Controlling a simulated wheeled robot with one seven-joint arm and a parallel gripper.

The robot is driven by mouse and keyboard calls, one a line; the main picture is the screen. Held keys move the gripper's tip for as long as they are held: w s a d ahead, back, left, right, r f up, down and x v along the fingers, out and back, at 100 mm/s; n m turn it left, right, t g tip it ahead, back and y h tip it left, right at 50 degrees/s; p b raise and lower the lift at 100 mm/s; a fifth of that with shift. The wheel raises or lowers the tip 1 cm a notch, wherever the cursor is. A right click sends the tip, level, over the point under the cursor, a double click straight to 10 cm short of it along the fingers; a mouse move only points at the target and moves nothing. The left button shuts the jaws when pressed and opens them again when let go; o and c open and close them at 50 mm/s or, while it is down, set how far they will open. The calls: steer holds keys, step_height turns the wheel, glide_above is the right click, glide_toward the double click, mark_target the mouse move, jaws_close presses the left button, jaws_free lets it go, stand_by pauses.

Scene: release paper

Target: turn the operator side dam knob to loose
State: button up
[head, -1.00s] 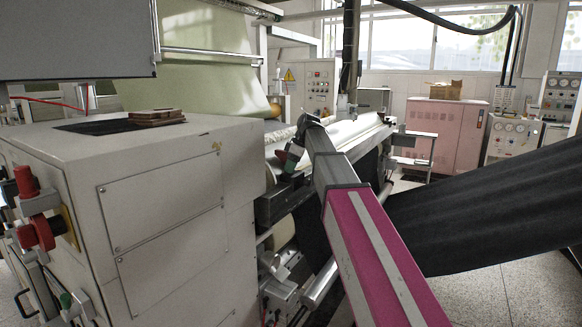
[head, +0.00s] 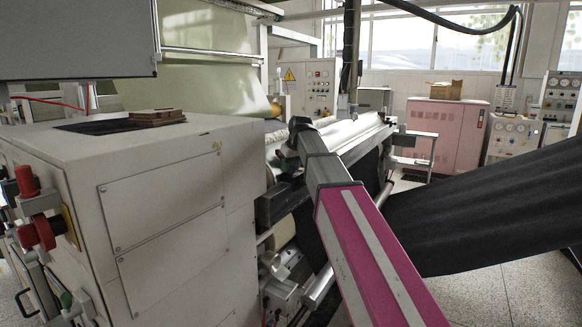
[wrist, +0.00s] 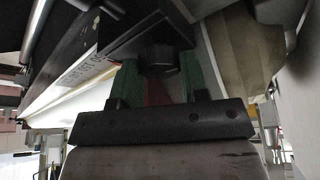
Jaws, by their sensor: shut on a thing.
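The operator side dam knob (wrist: 158,58) is a dark, faceted knob under a black block in the wrist view. My gripper (wrist: 158,84) has its two green fingers on either side of the knob and is shut on it. In the head view my gripper (head: 288,160) is at the near end of the roller, beside the grey machine cabinet. There my wrist and arm hide most of the fingers and the knob. I cannot read the knob's setting.
The grey cabinet (head: 160,205) stands close on the left of my arm. A black web (head: 490,205) slopes across the right. A pale roller (head: 350,132) runs behind my wrist. A black bracket (head: 272,205) lies just below the gripper. Open floor shows at the lower right.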

steer(key=m+h, duration=0.1)
steer(key=m, duration=0.3)
steer(key=shift+a+m+t+h, duration=0.1)
steer(key=shift+m+t+h, duration=0.2)
steer(key=shift+h, duration=0.1)
steer(key=shift+m+h, duration=0.5)
steer(key=shift+m, duration=1)
steer(key=o, duration=0.6)
steer(key=shift+o, duration=0.2)
steer(key=v, duration=1)
steer(key=shift+a+r, duration=0.2)
steer(key=shift+r, duration=0.15)
